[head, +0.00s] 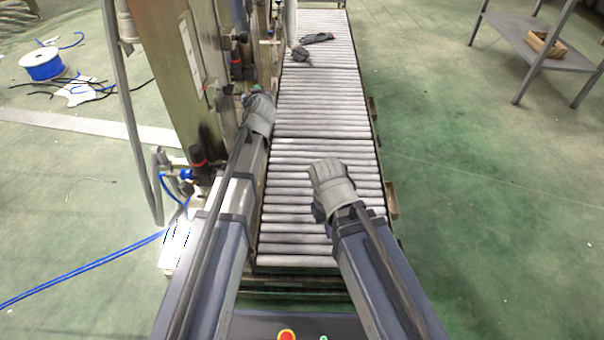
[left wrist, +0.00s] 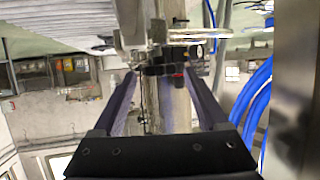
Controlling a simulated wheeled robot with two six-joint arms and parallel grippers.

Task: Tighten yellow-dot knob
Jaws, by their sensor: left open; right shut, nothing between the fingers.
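My left gripper (head: 260,113) is beside the steel machine, at the left edge of the roller conveyor. In the left wrist view its two fingers (left wrist: 165,88) stand apart, with a dark fitting with a red part (left wrist: 178,76) seen between and beyond them. I cannot tell whether anything touches the fingers. My right gripper (head: 332,188) is shut and empty above the near rollers. A black knob with a red ring (head: 198,160) sits low on the machine's near side. Another dark knob (head: 236,66) sits farther up. A yellow dot cannot be made out clearly on either.
The steel machine (head: 165,65) stands along the left of the roller conveyor (head: 320,110). Dark tools (head: 318,38) lie on the far rollers. Blue hoses (head: 90,268) run over the floor at left, near a cable spool (head: 42,64).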

